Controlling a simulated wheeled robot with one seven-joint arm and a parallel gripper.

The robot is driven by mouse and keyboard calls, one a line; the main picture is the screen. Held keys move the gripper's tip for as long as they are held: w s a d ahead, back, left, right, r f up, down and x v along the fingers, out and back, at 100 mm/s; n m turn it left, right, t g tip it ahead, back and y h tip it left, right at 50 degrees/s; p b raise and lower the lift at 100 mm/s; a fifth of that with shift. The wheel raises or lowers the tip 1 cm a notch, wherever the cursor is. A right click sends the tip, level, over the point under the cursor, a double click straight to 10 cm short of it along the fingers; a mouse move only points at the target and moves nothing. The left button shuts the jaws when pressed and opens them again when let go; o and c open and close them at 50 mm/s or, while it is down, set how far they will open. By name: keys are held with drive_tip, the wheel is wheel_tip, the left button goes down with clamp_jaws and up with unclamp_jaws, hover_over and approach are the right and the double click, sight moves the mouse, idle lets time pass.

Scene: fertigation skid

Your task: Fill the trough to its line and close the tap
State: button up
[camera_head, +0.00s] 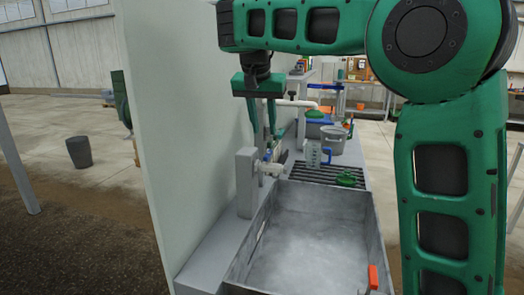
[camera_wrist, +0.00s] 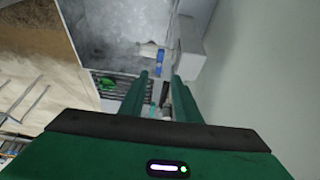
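The grey metal trough (camera_head: 377,235) fills the lower middle of the head view; its floor looks mottled pale grey, and I cannot tell whether water is in it. The tap (camera_head: 275,178) sticks out from a grey post (camera_head: 246,182) over the trough's far left corner. A small blue part, seemingly its handle (camera_wrist: 160,56), shows in the wrist view. I cannot make out the tap's setting or a fill line. My gripper (camera_head: 264,130) is open and empty, fingers pointing down, above and just beyond the tap. Its fingers (camera_wrist: 161,76) also show apart in the wrist view.
A pale wall panel (camera_head: 175,130) stands close left of my gripper. Behind the trough are a slatted grate (camera_head: 310,174), a clear jug (camera_head: 312,154), a green object (camera_head: 346,178) and a grey bucket (camera_head: 333,142). An orange piece (camera_head: 373,277) is at the trough's near right rim.

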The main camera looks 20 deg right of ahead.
sight(268, 153)
drive_tip(key=x, duration=0.9)
drive_tip(key=shift+d, duration=0.1)
